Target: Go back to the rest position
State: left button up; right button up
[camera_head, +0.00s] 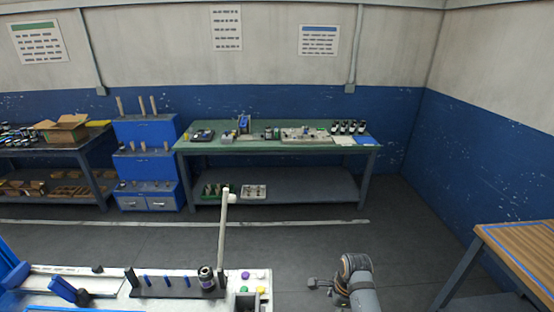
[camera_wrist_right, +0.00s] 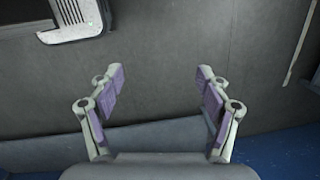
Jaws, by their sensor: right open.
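My right gripper (camera_wrist_right: 158,80) is open and empty in the right wrist view. Its two purple-padded fingers stand well apart, with bare grey floor behind them. In the head view my right arm comes up at the bottom, right of centre, and its gripper (camera_head: 319,284) points left over the floor, apart from any object. My left gripper is in neither view.
A white-topped machine (camera_head: 100,285) with a black peg rack (camera_head: 165,291), an upright pole (camera_head: 223,230) and coloured buttons (camera_head: 245,275) stands at the lower left. A wooden table (camera_head: 525,250) is at the right. A green bench (camera_head: 225,148) stands at the back. Open floor lies between.

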jog(key=s+d+f+n+b, duration=0.25)
jog(key=s+f, duration=0.25)
jog(key=f, duration=0.6)
jog(key=s+d+f+n+h+b, duration=0.15)
jog(key=s+f+n, duration=0.3)
jog(key=f, duration=0.55)
jog(key=s+d+f+n+b, duration=0.25)
jog(key=s+f, duration=0.35)
jog(key=f, duration=0.5)
jog(key=s+d+f+n+b, duration=0.2)
jog(key=s+f+n, duration=0.3)
jog(key=s, duration=0.7)
jog(key=s+d+f+n+b, duration=0.2)
jog(key=s+f+n, duration=0.3)
jog(key=s+f, duration=0.4)
jog(key=s+d, duration=0.1)
jog(key=s, duration=0.2)
jog(key=shift+d+f, duration=0.2)
